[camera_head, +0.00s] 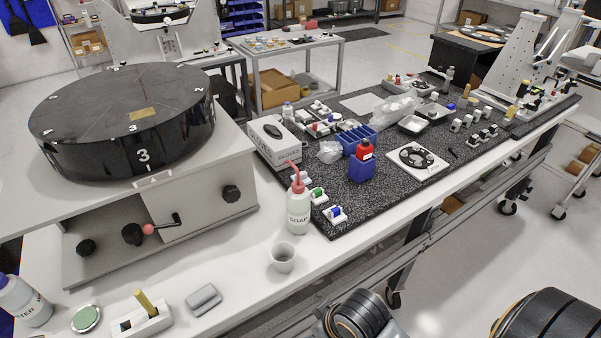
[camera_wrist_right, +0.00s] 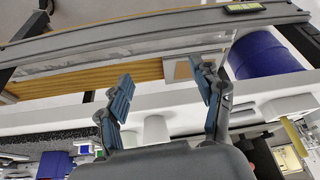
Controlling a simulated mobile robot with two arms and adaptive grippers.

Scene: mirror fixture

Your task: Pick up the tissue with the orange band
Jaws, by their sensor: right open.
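In the head view, small white pieces stand in a row at the near left edge of the black speckled mat. One has a green band (camera_head: 317,194) and one has a blue band (camera_head: 335,213). Another white piece (camera_head: 305,176) is partly hidden behind the soap bottle (camera_head: 298,212), and I cannot make out its band. I cannot pick out an orange band for sure. My right gripper (camera_wrist_right: 162,78) is open and empty in the right wrist view, its two fingers wide apart above the bench's front edge. My left gripper is not in view.
A white cup (camera_head: 283,257) stands before the soap bottle. The big black disc (camera_head: 125,115) on its white base fills the left. A blue bottle with red top (camera_head: 362,165) and a blue divided bin (camera_head: 355,138) stand on the mat.

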